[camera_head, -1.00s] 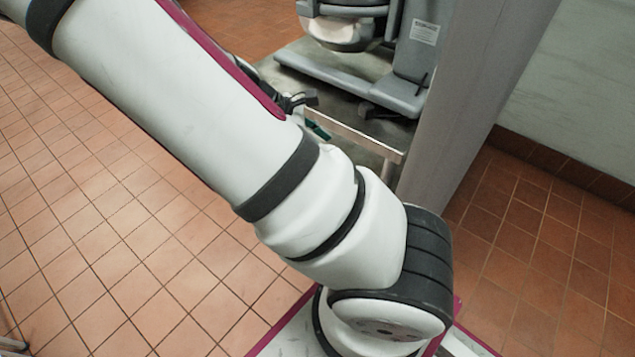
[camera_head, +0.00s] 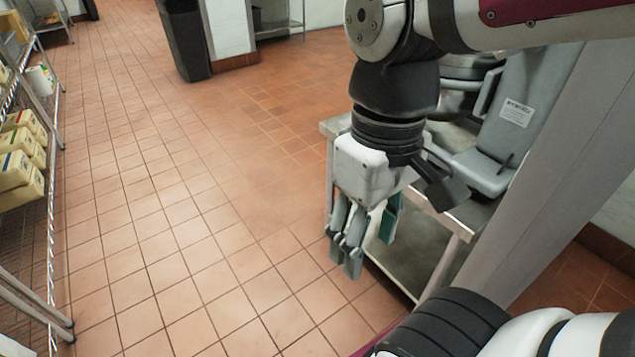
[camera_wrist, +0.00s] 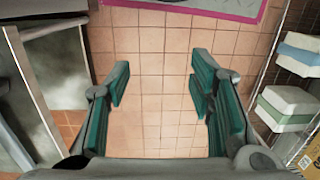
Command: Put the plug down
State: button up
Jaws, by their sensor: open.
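My gripper (camera_head: 366,238) hangs fingers-down beside the left edge of the steel table (camera_head: 335,127), over the floor. In the wrist view my gripper (camera_wrist: 158,88) is open, with its teal pads wide apart and only floor tiles between them. I cannot make out the plug in either current view. Nothing is held between the fingers. My arm and wrist hide part of the tabletop and of the grey machine (camera_head: 520,90) on it.
A grey post (camera_head: 570,150) stands to the right of the table. A wire shelf with yellow boxes (camera_head: 20,175) is at the far left. A dark bin (camera_head: 184,38) stands at the back. The tiled floor (camera_head: 180,220) between shelf and table is clear.

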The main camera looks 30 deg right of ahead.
jog(key=shift+m+t+h, duration=0.3)
jog(key=shift+m+t, duration=0.2)
jog(key=shift+m, duration=0.2)
jog(key=s, duration=0.1)
jog(key=s+a+r, duration=0.1)
jog(key=s, duration=0.3)
jog(key=shift+a+r, duration=0.25)
jog(key=shift+a, duration=0.05)
jog(key=shift+w, duration=0.1)
